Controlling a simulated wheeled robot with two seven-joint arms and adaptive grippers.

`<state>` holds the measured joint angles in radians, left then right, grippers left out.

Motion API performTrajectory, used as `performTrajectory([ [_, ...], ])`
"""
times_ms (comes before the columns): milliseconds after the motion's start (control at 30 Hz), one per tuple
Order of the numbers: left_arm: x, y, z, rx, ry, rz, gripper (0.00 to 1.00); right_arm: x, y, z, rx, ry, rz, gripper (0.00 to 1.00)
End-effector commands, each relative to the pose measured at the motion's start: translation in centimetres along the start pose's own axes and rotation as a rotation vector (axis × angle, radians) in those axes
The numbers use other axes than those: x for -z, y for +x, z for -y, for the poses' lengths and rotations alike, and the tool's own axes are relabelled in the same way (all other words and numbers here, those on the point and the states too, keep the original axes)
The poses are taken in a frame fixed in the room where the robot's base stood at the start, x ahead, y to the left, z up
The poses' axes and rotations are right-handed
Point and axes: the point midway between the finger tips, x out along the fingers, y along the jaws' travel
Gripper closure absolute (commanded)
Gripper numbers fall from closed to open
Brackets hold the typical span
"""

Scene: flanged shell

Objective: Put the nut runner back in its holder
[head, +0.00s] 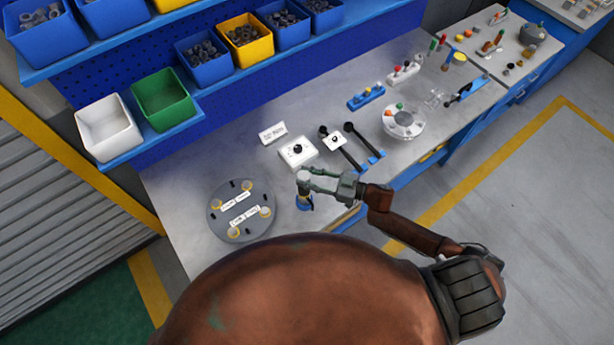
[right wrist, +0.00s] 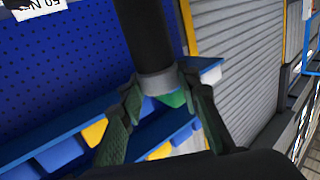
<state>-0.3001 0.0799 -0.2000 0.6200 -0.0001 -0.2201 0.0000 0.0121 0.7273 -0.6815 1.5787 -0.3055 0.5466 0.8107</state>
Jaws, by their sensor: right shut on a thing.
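My right gripper (head: 311,180) is shut on the nut runner (head: 303,177), over the front part of the workbench. In the right wrist view the nut runner (right wrist: 147,40) is a dark cylinder with a grey band, and the green-grey fingers (right wrist: 160,98) close on both sides of that band. In the head view a blue piece (head: 305,204) shows directly below the grey top. I cannot tell whether it is part of the tool or the holder under it. My left gripper is not in view.
A round grey flanged plate (head: 221,224) with yellow rings and white labels lies left of the gripper. A white box with a black knob (head: 297,152) and black-handled tools (head: 357,129) lie behind. Bins (head: 162,97) stand on shelves at the back left.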

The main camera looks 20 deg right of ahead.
Motion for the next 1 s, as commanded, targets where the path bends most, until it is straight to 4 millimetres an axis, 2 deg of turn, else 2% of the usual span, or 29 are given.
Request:
performTrajectory([
  [1000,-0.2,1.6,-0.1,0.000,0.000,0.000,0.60,-1.9,0.2,0.0,0.002,-0.001,-0.006,1.00],
])
